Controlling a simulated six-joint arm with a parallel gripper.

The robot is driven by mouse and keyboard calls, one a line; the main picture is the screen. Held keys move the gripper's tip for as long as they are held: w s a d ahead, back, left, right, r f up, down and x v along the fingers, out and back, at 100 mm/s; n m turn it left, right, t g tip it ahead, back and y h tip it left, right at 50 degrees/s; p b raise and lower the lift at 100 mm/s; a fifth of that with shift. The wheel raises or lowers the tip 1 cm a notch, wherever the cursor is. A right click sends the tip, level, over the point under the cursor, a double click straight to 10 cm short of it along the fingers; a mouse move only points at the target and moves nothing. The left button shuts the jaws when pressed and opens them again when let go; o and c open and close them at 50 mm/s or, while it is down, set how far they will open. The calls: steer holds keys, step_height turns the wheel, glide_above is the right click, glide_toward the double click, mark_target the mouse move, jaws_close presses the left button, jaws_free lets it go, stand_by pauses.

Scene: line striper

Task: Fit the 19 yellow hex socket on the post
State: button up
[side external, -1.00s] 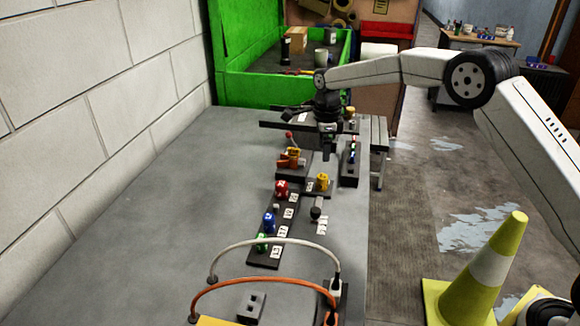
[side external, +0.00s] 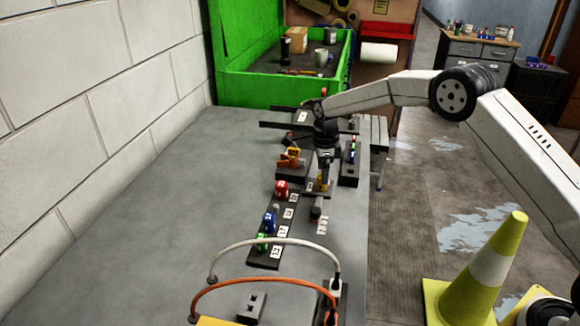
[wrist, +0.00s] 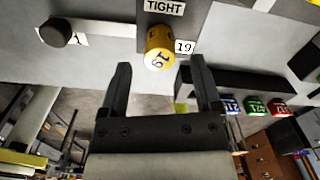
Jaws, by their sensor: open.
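The yellow socket marked 19 (wrist: 159,48) stands on a dark base with labels "TIGHT" and "19" in the wrist view. In the side view the yellow socket (side external: 322,187) is partly hidden by my gripper (side external: 325,174), which points down over it. My gripper (wrist: 158,66) is open, its fingers on either side of the socket in the picture; contact cannot be told. A dark rail (side external: 266,262) holds a red socket (side external: 281,188), a blue socket (side external: 269,222) and a green socket (side external: 262,242). A small pale post (side external: 276,208) stands bare between red and blue.
A black knob (side external: 316,212) stands close in front of the yellow socket, beside white labels. An orange-yellow object (side external: 291,158) and a dark block with small coloured parts (side external: 350,165) are near my gripper. White and orange cables (side external: 265,282) arch in front. The table's left side is clear.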

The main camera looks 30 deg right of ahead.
steer(key=shift+f, duration=1.4)
jaws_close()
steer(key=shift+r, duration=0.75)
stand_by(0.5)
steer(key=shift+r, duration=1.75)
